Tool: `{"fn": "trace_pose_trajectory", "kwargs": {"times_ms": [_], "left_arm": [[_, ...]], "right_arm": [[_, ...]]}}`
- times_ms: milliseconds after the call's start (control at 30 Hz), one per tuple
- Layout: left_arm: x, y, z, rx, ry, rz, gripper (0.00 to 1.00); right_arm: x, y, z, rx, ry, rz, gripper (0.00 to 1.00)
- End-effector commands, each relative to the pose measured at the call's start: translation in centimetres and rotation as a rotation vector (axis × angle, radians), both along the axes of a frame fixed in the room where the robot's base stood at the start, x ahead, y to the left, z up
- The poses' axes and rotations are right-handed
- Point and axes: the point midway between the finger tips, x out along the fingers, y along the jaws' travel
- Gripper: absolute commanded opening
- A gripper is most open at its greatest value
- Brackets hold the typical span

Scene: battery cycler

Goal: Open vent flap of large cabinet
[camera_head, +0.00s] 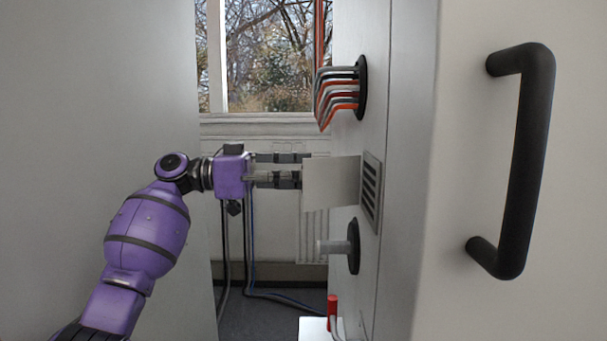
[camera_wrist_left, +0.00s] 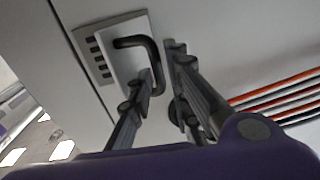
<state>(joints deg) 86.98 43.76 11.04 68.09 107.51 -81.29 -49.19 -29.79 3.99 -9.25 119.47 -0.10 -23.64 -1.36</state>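The vent flap (camera_head: 330,185) is a light grey plate standing out from the side of the large cabinet (camera_head: 410,200), beside a slotted vent (camera_head: 371,190). In the left wrist view the flap (camera_wrist_left: 111,62) carries a black bar handle (camera_wrist_left: 156,60); the slots show at its left. My left gripper (camera_head: 300,170) is at the flap's free edge, its fingers apart. The flap partly hides the lower finger in the head view. In the wrist view the handle's long bar appears between the fingertips (camera_wrist_left: 158,62); contact cannot be told. My right gripper is not in view.
Red and grey cables (camera_head: 338,92) leave the cabinet above the flap. A grey stub on a black flange (camera_head: 353,247) sits below it. A large black door handle (camera_head: 530,160) is at the right. A grey wall (camera_head: 100,90) bounds the narrow gap at the left.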

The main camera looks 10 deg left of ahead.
Motion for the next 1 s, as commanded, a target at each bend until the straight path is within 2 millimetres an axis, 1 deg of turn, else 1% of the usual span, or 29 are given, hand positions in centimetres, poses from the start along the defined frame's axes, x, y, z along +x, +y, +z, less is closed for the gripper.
{"fn": "trace_pose_trajectory", "kwargs": {"times_ms": [33, 200, 300, 400, 533, 933, 1000], "left_arm": [[-0.2, 1.0, 0.0, 0.0, 0.001, 0.004, 0.17], [-0.9, 3.9, -0.1, -0.001, 0.003, 0.005, 0.17], [-1.3, 5.1, -0.1, -0.001, 0.002, 0.005, 0.17], [-1.5, 5.9, 0.0, 0.0, 0.001, 0.004, 0.17], [-1.6, 6.3, -0.1, 0.0, 0.001, 0.004, 0.17], [-1.6, 6.2, -0.1, -0.002, 0.009, 0.004, 0.17], [-1.2, 6.3, 0.2, -0.019, 0.034, 0.019, 0.17]], "right_arm": [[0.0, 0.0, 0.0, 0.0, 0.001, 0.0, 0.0], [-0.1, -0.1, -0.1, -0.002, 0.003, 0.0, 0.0], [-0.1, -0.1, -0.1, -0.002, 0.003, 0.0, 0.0], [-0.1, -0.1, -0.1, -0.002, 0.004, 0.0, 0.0], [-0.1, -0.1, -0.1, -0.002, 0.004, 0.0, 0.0], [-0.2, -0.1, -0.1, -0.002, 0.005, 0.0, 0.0], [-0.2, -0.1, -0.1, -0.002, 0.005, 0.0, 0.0]]}}
